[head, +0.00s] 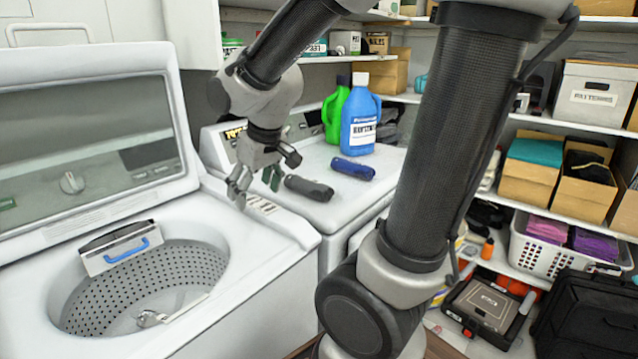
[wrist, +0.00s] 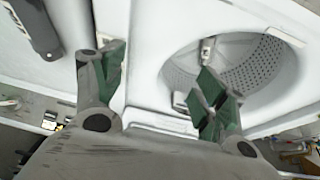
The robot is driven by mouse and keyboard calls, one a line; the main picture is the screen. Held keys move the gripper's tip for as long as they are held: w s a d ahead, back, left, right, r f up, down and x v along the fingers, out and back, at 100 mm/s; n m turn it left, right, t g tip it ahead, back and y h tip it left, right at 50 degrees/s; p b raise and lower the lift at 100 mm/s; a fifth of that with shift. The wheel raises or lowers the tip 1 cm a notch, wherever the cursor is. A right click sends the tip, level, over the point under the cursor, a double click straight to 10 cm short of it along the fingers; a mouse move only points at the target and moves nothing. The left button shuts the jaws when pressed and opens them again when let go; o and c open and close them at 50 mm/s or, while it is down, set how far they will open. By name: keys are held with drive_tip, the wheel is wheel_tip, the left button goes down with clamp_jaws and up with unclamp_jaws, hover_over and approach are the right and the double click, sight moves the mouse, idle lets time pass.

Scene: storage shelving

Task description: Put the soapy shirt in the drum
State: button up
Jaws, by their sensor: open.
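The drum (head: 190,262) is the perforated metal tub of the open top-load washer at the left. Its visible part holds no cloth, only a pale fitting near the bottom. It also shows at the upper right in the wrist view (wrist: 255,72). I cannot make out a soapy shirt in either view. My gripper (head: 257,187) is open and empty, with green pads on its fingers. It is above the gap side between the washer and the neighbouring machine, right of the drum. In the wrist view its fingers (wrist: 160,90) are spread wide apart.
A dark grey rolled item (head: 308,188) and a blue one (head: 353,169) lie on the second machine's lid (head: 330,210). Behind them stand a blue bottle (head: 361,120) and a green bottle (head: 337,112). The washer's raised lid (head: 95,215) rises behind the drum. Shelves with boxes fill the right.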

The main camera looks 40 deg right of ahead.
drive_tip(key=s+d+r+m, duration=0.1)
drive_tip(key=s+d+r, duration=0.1)
drive_tip(key=s, duration=0.5)
drive_tip(key=s+d+r+m, duration=0.1)
drive_tip(key=s+d+r, duration=0.1)
drive_tip(key=s, duration=0.6)
drive_tip(key=shift+d+r, duration=0.4)
drive_tip(key=shift+d, duration=0.45)
drive_tip(key=shift+s, duration=0.1)
